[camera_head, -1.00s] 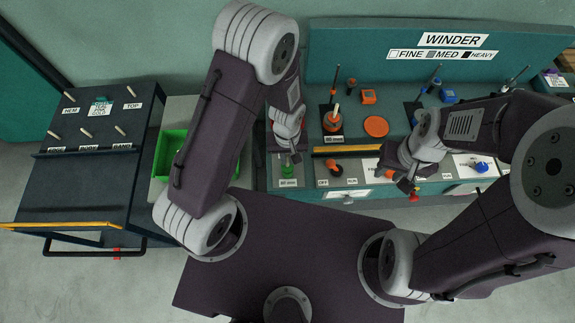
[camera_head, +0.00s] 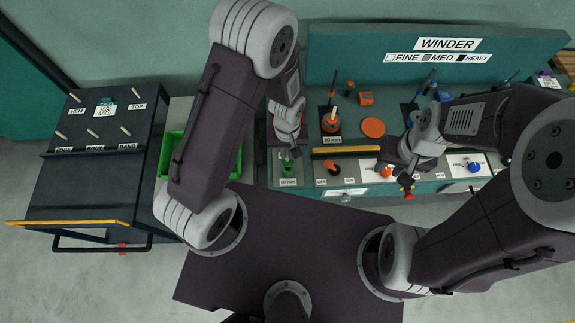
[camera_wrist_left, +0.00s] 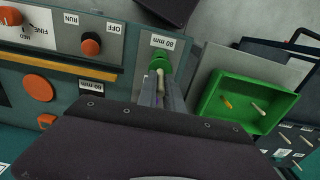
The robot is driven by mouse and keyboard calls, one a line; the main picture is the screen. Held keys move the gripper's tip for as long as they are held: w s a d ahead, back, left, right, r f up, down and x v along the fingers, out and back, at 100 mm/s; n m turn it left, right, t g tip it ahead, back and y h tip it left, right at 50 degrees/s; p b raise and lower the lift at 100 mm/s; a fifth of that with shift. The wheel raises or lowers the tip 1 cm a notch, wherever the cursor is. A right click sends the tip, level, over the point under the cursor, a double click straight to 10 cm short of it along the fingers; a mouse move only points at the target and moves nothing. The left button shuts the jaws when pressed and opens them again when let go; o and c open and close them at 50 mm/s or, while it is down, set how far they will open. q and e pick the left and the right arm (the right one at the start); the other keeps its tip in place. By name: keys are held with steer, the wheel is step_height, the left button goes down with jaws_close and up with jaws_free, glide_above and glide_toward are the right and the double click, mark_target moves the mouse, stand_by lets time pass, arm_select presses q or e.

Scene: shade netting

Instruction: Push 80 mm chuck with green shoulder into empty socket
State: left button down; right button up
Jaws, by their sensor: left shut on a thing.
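The chuck with the green shoulder (camera_wrist_left: 161,61) shows in the left wrist view beside a label reading 80 mm. Its pale stem (camera_wrist_left: 160,79) stands between the fingers of my left gripper (camera_wrist_left: 160,88), which is shut on it. In the head view the green shoulder (camera_head: 287,167) sits low at the front of the grey panel, just below my left gripper (camera_head: 287,153). The socket under the shoulder is hidden, so how deep the chuck sits cannot be told. My right gripper (camera_head: 406,181) hangs near the winder's front edge; its jaws are unclear.
The green tray (camera_wrist_left: 242,103) with pale and orange pegs lies beside the panel. An orange chuck (camera_head: 330,122) with a pale stem stands behind a yellow bar (camera_head: 345,149). Orange knobs (camera_head: 332,167) line the front panel. A dark cart (camera_head: 95,170) stands at left.

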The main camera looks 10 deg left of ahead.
mark_target(287, 150)
arm_select(q)
step_height(287, 150, up, 4)
steer(key=p, duration=0.4)
steer(key=shift+r, duration=0.1)
stand_by(0.4)
